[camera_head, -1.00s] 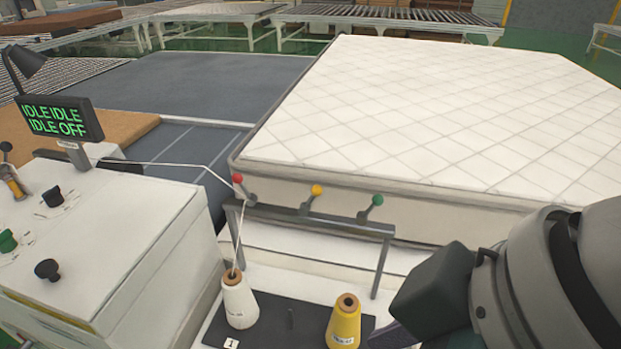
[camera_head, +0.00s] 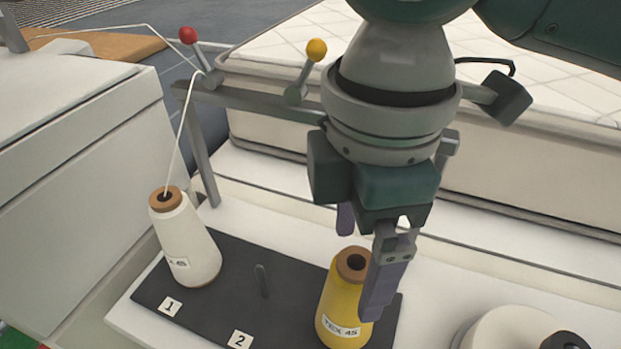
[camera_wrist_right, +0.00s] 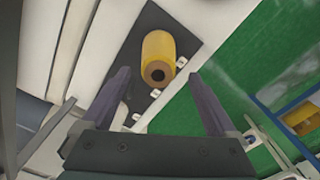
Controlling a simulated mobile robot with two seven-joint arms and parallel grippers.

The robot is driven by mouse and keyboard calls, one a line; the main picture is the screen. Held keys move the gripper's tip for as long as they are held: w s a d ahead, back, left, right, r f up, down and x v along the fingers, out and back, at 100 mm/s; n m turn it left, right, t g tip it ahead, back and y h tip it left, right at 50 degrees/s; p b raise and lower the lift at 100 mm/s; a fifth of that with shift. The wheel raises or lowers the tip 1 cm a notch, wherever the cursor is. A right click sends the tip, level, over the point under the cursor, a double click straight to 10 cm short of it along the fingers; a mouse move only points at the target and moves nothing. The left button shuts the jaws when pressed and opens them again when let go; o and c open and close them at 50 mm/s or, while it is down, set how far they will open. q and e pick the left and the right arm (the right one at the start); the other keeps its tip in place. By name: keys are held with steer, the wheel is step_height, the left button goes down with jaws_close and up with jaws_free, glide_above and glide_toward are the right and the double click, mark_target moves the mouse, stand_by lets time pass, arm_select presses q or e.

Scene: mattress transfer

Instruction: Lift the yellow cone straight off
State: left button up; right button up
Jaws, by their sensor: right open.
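The yellow cone (camera_head: 338,308) of thread stands upright on a dark mat (camera_head: 225,312), with a brown top and a "TEX 45" label. My right gripper (camera_head: 360,262) is open and points down at the cone's top. One finger is in front of the cone's right side in the head view; the other shows partly behind it. In the right wrist view, the cone (camera_wrist_right: 158,52) lies between and beyond the open fingers (camera_wrist_right: 160,76), with nothing held. Whether the fingers touch it I cannot tell. My left gripper is out of view.
A white cone (camera_head: 186,240) stands left on the mat, its thread running up to a rail (camera_head: 255,102) with red and yellow knobs. A bare peg (camera_head: 262,281) stands between the cones. A mattress (camera_head: 285,110) lies behind. A pale round object (camera_head: 510,330) is at lower right.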

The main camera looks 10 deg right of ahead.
mark_target(349, 299)
steer(key=f, duration=0.5)
steer(key=shift+w+d+f, duration=0.1)
steer(key=shift+d+f, duration=0.1)
steer(key=shift+f, duration=0.2)
jaws_close()
stand_by(0.4)
steer(key=shift+r, duration=0.1)
